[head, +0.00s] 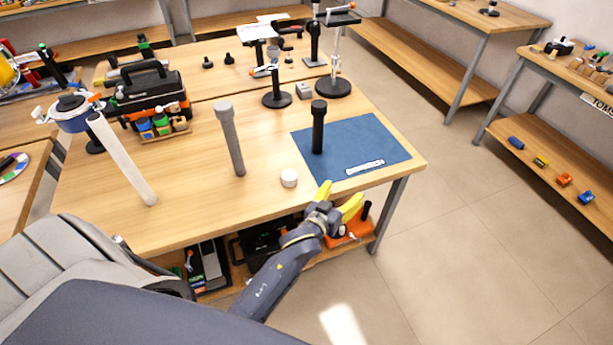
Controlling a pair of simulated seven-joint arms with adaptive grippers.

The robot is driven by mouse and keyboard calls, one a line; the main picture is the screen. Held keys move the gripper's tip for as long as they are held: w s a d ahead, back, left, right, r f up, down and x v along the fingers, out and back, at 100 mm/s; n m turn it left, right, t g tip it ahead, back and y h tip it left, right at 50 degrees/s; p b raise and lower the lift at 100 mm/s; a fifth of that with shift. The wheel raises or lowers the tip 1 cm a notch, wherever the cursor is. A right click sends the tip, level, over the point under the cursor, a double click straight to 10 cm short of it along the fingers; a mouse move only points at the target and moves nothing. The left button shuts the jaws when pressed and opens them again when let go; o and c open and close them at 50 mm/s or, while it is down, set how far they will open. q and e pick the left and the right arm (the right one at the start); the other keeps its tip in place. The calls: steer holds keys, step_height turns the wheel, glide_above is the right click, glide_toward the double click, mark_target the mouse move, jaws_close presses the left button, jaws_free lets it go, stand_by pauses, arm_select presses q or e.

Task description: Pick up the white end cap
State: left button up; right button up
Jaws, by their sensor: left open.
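The white end cap (289,178) is a short, round piece on the wooden table near its front edge. It stands alone, left of the blue mat. My left gripper (338,200) has yellow fingers, is open and empty, and is at the table's front edge, to the right of the cap and nearer to me. The gripper and the cap are apart. My right gripper is not in view.
A white tube (122,160), a grey capped tube (231,140) and a black capped tube (318,128) stand upright nearby. The black one is on the blue mat (376,145). A toolbox (150,92) is at the back left. The tabletop (215,200) around the cap is clear.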

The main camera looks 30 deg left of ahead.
arm_select(q)
steer(key=a+n+g+y, duration=0.1)
steer(key=a+n+y, duration=0.25)
steer(key=a, duration=0.25)
steer(key=n+g+y, duration=0.3)
steer(key=y, duration=0.2)
glide_toward(289, 177)
steer(key=x, duration=0.3)
steer(key=shift+w, duration=0.25)
steer(key=shift+w+a+f, duration=0.1)
steer(key=shift+w+a, duration=0.05)
steer(key=shift+x, duration=3.35)
steer(key=c, duration=1.2)
